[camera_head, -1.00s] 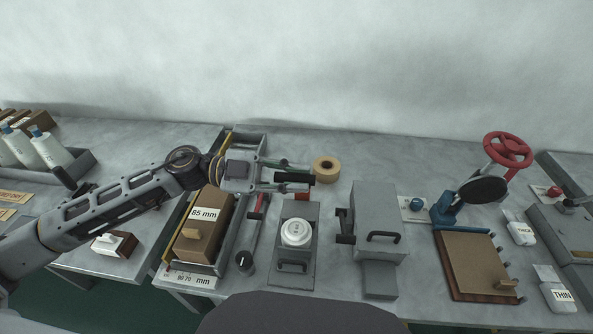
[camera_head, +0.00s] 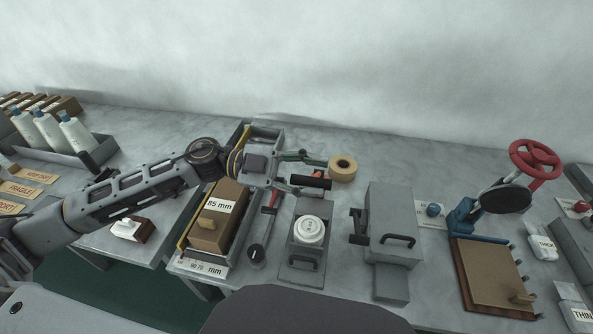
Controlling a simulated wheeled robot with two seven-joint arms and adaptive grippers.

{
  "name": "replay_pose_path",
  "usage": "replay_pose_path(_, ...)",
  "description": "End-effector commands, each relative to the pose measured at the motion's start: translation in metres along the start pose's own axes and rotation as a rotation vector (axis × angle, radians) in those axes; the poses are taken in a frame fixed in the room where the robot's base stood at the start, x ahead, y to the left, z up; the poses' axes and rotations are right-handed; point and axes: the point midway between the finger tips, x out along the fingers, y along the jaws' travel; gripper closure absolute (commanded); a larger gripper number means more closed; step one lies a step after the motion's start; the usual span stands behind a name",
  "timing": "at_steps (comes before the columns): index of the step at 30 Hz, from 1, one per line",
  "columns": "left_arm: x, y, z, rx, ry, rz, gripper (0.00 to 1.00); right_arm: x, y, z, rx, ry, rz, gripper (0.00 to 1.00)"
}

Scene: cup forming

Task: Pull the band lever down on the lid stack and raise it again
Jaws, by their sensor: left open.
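The lid stack shows as a round white lid (camera_head: 311,229) in a grey upright holder (camera_head: 301,266) with a black handle low on its front. A dark cylindrical bar (camera_head: 306,182) lies just behind the holder, by my lower finger; it may be the band lever's grip, but I cannot tell for sure. My left gripper (camera_head: 316,171) reaches in from the left, above and behind the holder. Its two fingers are apart. I cannot tell whether the dark bar lies between them or touches the lower one. My right gripper is not in view.
A tan tape roll (camera_head: 342,168) lies just right of my left fingertips. A grey box (camera_head: 390,225) with a handle and a red-wheeled press (camera_head: 534,160) stand right.

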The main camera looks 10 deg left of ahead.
Motion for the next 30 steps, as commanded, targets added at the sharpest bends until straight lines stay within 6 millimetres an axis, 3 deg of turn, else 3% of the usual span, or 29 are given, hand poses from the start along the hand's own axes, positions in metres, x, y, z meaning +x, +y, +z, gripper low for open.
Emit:
replay_pose_path(8, -0.012, 0.000, 0.001, -0.001, -0.003, 0.000, 0.58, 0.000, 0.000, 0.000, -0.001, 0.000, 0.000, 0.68)
replay_pose_path(30, -0.080, 0.001, 0.001, -0.003, -0.004, 0.000, 0.58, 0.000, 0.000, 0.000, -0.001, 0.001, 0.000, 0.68)
